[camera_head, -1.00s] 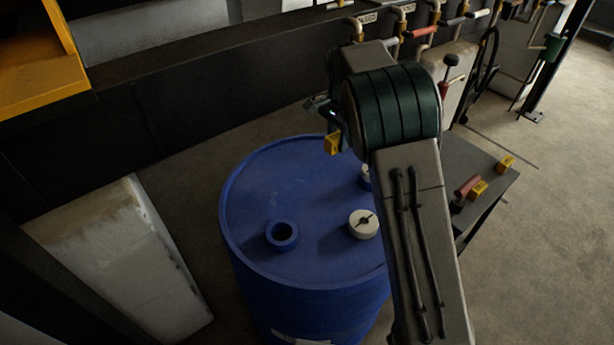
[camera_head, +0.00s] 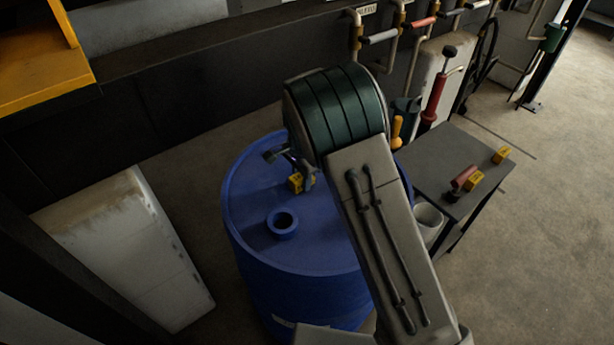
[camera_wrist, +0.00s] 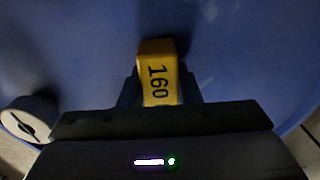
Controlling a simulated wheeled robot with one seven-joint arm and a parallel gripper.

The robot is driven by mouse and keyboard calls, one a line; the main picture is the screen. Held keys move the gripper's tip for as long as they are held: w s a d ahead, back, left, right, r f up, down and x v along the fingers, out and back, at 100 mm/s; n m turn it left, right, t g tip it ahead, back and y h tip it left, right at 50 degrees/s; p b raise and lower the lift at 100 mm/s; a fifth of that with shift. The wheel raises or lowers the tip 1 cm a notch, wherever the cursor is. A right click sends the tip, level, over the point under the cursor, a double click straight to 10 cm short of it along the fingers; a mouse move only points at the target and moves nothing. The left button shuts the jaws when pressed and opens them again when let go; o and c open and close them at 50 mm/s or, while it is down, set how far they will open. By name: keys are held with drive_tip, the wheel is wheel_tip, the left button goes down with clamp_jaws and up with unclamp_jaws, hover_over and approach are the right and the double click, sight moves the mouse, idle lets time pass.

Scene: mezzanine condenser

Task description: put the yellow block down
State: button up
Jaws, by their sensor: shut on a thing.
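The yellow block (camera_wrist: 158,72), marked "160", is held between the fingers of my gripper (camera_wrist: 160,88) in the wrist view. It also shows in the head view as a small yellow block (camera_head: 296,183) over the top of the blue drum (camera_head: 245,215). My gripper (camera_head: 297,172) is shut on it, close above the drum's far part. Whether the block touches the drum top cannot be told. My arm hides the right side of the drum top.
A ring-shaped blue opening (camera_head: 282,223) stands up from the drum top. A white round cap (camera_wrist: 28,118) shows at left in the wrist view. A dark side table (camera_head: 440,165) at right bears more yellow blocks (camera_head: 501,155) and a red item (camera_head: 463,177).

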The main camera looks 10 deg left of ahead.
drive_tip(key=o, duration=0.5)
drive_tip(key=shift+f, duration=0.15)
drive_tip(key=o, duration=0.5)
drive_tip(key=shift+c, duration=0.2)
